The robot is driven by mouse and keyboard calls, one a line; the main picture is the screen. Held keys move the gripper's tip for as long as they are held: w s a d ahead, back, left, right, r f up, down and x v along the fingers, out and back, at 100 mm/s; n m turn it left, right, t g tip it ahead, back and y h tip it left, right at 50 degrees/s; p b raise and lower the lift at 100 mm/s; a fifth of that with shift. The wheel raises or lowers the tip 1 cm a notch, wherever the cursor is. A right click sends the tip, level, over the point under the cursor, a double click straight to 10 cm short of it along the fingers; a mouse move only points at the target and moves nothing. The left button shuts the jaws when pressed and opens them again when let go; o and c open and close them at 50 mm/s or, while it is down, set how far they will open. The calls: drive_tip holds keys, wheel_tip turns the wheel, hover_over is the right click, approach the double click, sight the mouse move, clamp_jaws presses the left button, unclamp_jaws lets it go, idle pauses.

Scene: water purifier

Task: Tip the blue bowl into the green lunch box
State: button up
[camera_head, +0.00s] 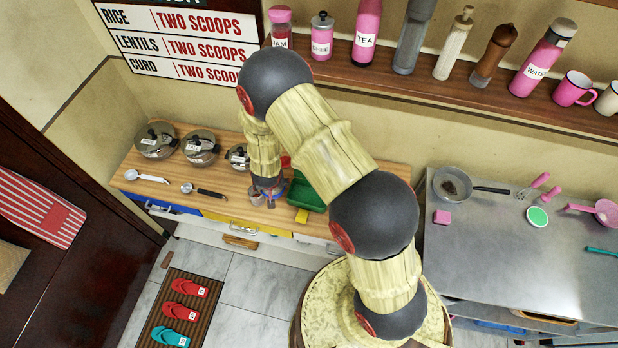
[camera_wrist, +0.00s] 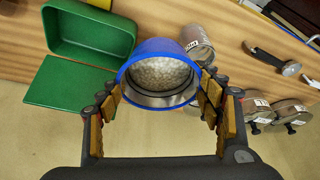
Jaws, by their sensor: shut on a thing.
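In the wrist view the blue bowl (camera_wrist: 158,46) is between the two fingers of my gripper (camera_wrist: 160,88), which is shut on it. The bowl has a blue rim and a metallic-looking inside with pale, grainy-looking stuff in it. The green lunch box (camera_wrist: 88,52) stands open at the upper left, just beside the bowl, and looks empty. A flat green panel, perhaps its lid (camera_wrist: 68,82), lies next to it. In the head view the lunch box (camera_head: 307,192) is right of my gripper (camera_head: 268,192). My arm partly covers the box, and the bowl is hard to make out.
A steel cup (camera_wrist: 197,42) stands close beside the bowl. Lidded pots (camera_head: 201,148) line the back of the wooden counter (camera_head: 150,170), with ladles (camera_head: 205,190) in front. A metal table (camera_head: 500,260) with a pan is at the right. Bottles fill the shelf above.

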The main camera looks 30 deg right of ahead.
drive_tip(key=shift+w+b, duration=0.1)
drive_tip(key=shift+b, duration=0.35)
drive_tip(key=b, duration=0.4)
drive_tip(key=shift+d+f+y, duration=0.25)
drive_tip(key=shift+d+y, duration=0.05)
drive_tip(key=d+b, duration=0.1)
drive_tip(key=b, duration=0.5)
drive_tip(key=shift+f+y, duration=0.15)
drive_tip(key=shift+y, duration=0.25)
drive_tip(key=b, duration=0.5)
drive_tip(key=shift+s+d+r+y, duration=0.25)
drive_tip(key=shift+d+r+y, duration=0.1)
drive_tip(key=shift+d+y, duration=0.05)
drive_tip(key=d+b, duration=0.1)
drive_tip(key=b, duration=0.3)
drive_tip(key=shift+s+r+m+t+y, duration=0.1)
drive_tip(key=shift+r+m+t+y, duration=0.2)
drive_tip(key=shift+r+y, duration=0.1)
drive_tip(key=shift+r, duration=0.5)
drive_tip(key=shift+y+b, duration=0.3)
drive_tip(key=shift+s+d+b, duration=0.15)
drive_tip(key=shift+d+b, duration=0.05)
drive_tip(key=shift+b, duration=0.2)
drive_tip(key=shift+d+b, duration=0.1)
drive_tip(key=shift+b, duration=0.25)
